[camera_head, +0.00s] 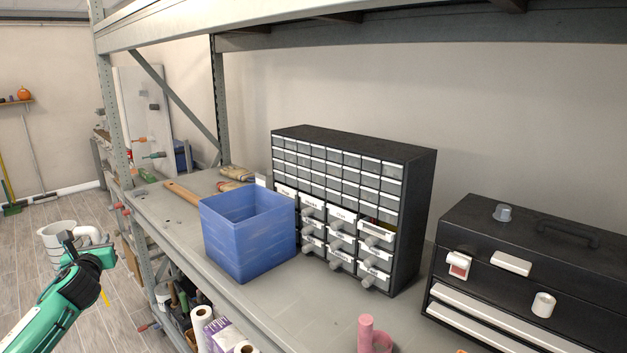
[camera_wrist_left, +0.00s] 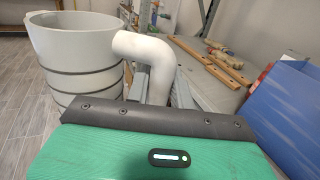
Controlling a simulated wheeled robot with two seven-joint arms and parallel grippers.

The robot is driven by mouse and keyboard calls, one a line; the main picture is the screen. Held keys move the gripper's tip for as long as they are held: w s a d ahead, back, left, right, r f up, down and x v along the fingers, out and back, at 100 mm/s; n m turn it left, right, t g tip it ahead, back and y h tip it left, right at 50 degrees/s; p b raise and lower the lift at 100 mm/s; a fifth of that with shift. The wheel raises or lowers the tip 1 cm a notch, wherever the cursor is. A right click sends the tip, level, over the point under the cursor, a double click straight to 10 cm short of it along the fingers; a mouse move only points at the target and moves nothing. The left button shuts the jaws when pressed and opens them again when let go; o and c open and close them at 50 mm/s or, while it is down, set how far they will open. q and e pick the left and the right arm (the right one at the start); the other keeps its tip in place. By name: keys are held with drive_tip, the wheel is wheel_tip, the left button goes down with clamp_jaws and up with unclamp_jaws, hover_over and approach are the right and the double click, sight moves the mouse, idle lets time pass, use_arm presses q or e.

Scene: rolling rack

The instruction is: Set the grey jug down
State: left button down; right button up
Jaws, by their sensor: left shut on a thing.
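The grey jug (camera_head: 56,238) is at the left of the head view, out beyond the shelf's left edge with the floor behind it. It looks upright. My left gripper (camera_head: 80,243) is shut on its handle. In the left wrist view the jug (camera_wrist_left: 72,62) fills the upper left, with dark bands around it. Its pale curved handle (camera_wrist_left: 152,58) runs down behind my gripper's dark edge, so the grip point is hidden. The jug's base is hidden or cut off there. My right gripper is not in view.
A blue bin (camera_head: 248,238) stands on the grey shelf (camera_head: 180,232), before a black drawer cabinet (camera_head: 408,225). A wooden-handled brush (camera_head: 182,193) lies left of it. A black toolbox (camera_head: 570,270) and a pink object (camera_head: 367,335) are at the right. Bare shelf shows before the bin.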

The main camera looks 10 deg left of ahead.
use_arm(q)
drive_tip(key=shift+s+a+n+y, duration=0.2)
drive_tip(key=shift+a+n+y, duration=0.2)
drive_tip(key=shift+a, duration=0.05)
drive_tip(key=s+d+f+m+t+h, duration=0.1)
drive_tip(key=s+d+f+m+h, duration=0.1)
drive_tip(key=d+f, duration=0.55)
drive_tip(key=s+d+f+m+t+h, duration=0.1)
drive_tip(key=s+d+f+h, duration=0.2)
drive_tip(key=d, duration=0.8)
drive_tip(key=s+d+f+m+t+h, duration=0.1)
drive_tip(key=d+f+m+h, duration=0.1)
drive_tip(key=d+f, duration=0.55)
drive_tip(key=s+d+r+m+h, duration=0.1)
drive_tip(key=s+d, duration=0.6)
drive_tip(key=d, duration=0.4)
drive_tip(key=s+d+r+m+h, duration=0.1)
drive_tip(key=s+d+h, duration=0.1)
drive_tip(key=s+d, duration=0.5)
drive_tip(key=d, duration=0.4)
drive_tip(key=shift+s+h, duration=0.3)
drive_tip(key=shift+s, duration=0.1)
